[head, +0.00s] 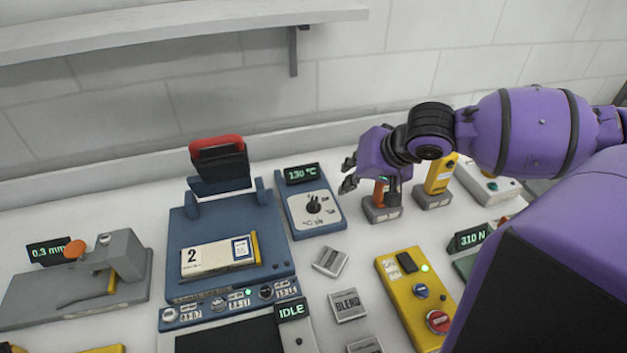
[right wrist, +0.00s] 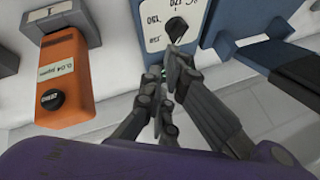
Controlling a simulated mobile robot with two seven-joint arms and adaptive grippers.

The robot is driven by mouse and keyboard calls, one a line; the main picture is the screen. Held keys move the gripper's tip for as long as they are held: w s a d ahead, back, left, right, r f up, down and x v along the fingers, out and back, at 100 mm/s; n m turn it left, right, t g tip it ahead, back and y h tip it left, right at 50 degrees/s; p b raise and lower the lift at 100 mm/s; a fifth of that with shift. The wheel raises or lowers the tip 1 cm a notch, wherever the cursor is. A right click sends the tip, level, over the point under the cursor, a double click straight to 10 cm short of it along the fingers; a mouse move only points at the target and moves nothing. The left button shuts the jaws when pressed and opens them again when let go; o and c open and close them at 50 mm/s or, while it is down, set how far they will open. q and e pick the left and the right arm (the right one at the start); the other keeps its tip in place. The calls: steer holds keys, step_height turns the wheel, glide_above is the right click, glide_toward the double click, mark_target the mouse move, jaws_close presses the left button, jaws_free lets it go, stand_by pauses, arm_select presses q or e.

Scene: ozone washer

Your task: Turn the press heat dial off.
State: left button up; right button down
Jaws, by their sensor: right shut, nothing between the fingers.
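The press heat dial (head: 313,205) is a black knob on a white-faced blue box, beside a display reading 130 °C (head: 302,174). Its pointer looks roughly upward in the head view; the small scale marks are hard to read. The knob also shows at the top of the right wrist view (right wrist: 178,28). My right gripper (head: 348,174) is shut and empty, to the right of the dial box and apart from the knob in the head view. Its dark fingers (right wrist: 168,75) lie just below the dial face in the right wrist view. My left gripper is not seen.
The blue press (head: 190,225) with a red-topped lever (head: 215,145) stands left of the dial. An orange meter (right wrist: 65,75) is close beside my right gripper. A yellow control box (head: 405,290) and loose labelled tiles (head: 348,304) lie nearer. A shelf (head: 170,28) hangs behind.

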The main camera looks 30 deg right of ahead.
mark_target(314, 203)
steer(key=f+b, duration=0.1)
steer(key=f, duration=0.1)
steer(key=w+f+b, duration=0.1)
steer(key=shift+w+a+f, duration=0.15)
steer(key=shift+a+f, duration=0.05)
steer(key=shift+f, duration=0.2)
steer(key=b+x, duration=0.1)
steer(key=x, duration=0.3)
steer(key=shift+w+d, duration=0.1)
steer(key=shift+w, duration=0.2)
steer(key=shift+w+f, duration=0.35)
steer(key=shift+w, duration=0.05)
steer(key=shift+w+f, duration=0.1)
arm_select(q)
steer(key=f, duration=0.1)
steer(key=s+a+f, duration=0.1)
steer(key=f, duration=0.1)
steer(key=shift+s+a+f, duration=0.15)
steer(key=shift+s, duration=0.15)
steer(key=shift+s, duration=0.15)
